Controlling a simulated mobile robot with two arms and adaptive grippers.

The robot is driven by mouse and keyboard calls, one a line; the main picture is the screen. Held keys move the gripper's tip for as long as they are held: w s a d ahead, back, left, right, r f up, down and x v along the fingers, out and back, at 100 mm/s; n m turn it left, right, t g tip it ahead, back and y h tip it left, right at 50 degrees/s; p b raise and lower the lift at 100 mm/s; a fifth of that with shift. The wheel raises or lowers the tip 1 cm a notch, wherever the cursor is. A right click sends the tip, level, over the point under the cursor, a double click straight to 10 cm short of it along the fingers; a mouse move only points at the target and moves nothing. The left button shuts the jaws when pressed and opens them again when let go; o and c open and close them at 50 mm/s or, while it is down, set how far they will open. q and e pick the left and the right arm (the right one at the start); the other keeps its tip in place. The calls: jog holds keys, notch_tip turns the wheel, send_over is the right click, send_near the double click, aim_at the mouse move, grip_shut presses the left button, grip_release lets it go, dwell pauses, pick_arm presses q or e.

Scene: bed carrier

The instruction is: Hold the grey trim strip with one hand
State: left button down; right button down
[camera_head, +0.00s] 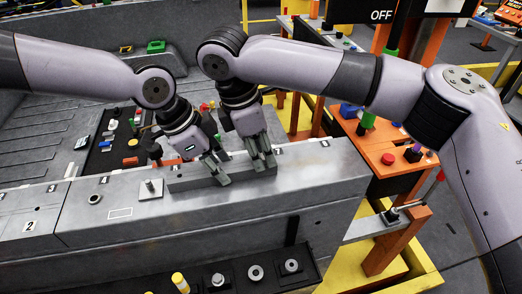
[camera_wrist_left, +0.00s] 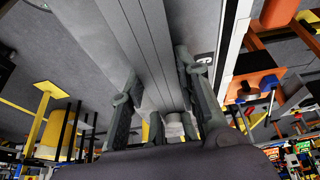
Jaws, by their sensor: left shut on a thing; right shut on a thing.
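The grey trim strip (camera_head: 189,181) lies along the top of the long grey bed side. It runs lengthwise, and its left end sticks out past my left gripper. My left gripper (camera_head: 219,174) is shut on the strip near its middle, coming down from above. My right gripper (camera_head: 263,163) is shut on the strip near its right end, close beside the left one. In the left wrist view the grey strip (camera_wrist_left: 148,45) runs between the left gripper's fingers (camera_wrist_left: 160,100). The fingers partly hide the strip in the head view.
A small light plate with a stud (camera_head: 151,189) stands just left of the strip. A black tray (camera_head: 255,272) with round parts runs along the near side. An orange table (camera_head: 385,155) with coloured items stands at the right.

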aim_at(262, 157)
jog(key=shift+w, duration=0.2)
jog(key=c, duration=1.7)
grip_release()
jog(key=shift+r, duration=0.1)
jog(key=shift+o, duration=1.3)
notch_tip(262, 157, up, 9)
jog(key=shift+s+f+y, duration=0.2)
jog(key=shift+y, duration=0.1)
jog(key=shift+w+f, duration=0.15)
jog(key=shift+f, duration=4.25)
jog(key=shift+w, duration=0.15)
grip_shut()
